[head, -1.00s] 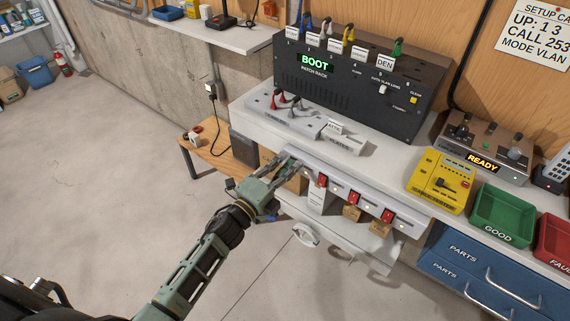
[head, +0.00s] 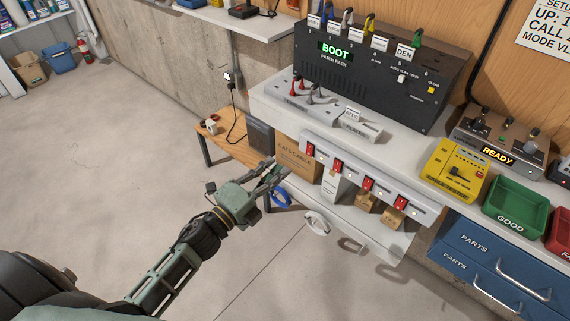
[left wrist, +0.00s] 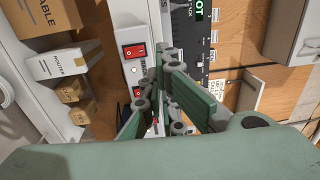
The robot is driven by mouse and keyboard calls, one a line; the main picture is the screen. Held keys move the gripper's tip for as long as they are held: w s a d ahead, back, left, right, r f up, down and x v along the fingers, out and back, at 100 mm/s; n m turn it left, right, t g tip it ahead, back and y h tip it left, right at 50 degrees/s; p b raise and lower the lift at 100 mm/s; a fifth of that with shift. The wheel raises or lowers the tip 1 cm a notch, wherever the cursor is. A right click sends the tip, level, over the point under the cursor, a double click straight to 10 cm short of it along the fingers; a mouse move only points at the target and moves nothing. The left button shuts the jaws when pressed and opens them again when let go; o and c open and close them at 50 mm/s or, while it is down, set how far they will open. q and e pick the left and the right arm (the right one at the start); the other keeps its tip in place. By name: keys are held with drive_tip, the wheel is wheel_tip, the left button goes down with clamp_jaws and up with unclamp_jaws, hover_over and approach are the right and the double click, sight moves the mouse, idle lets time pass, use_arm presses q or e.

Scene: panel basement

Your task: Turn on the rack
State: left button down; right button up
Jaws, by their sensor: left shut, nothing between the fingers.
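The black patch rack (head: 375,85) stands on the white bench, its green display (head: 335,50) reading BOOT. Below the bench's front edge runs a white strip (head: 325,152) with several red rocker switches, the leftmost one (head: 310,150) now uncovered. My left gripper (head: 277,172) is shut and empty, just left of and below the strip's left end, in front of a cable box (head: 298,163). In the left wrist view the shut fingers (left wrist: 165,78) lie over part of the strip, beside a red switch (left wrist: 133,51); contact cannot be told. My right gripper is out of view.
Small boxes (head: 366,202) sit on the low shelf beneath the strip. A yellow cable tester (head: 450,172), a green GOOD tray (head: 514,203) and a READY console (head: 500,138) stand to the right. Blue drawers (head: 485,245) are below.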

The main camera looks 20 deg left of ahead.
use_arm(q)
drive_tip(key=shift+r+v, duration=0.2)
drive_tip(key=shift+v, duration=0.7)
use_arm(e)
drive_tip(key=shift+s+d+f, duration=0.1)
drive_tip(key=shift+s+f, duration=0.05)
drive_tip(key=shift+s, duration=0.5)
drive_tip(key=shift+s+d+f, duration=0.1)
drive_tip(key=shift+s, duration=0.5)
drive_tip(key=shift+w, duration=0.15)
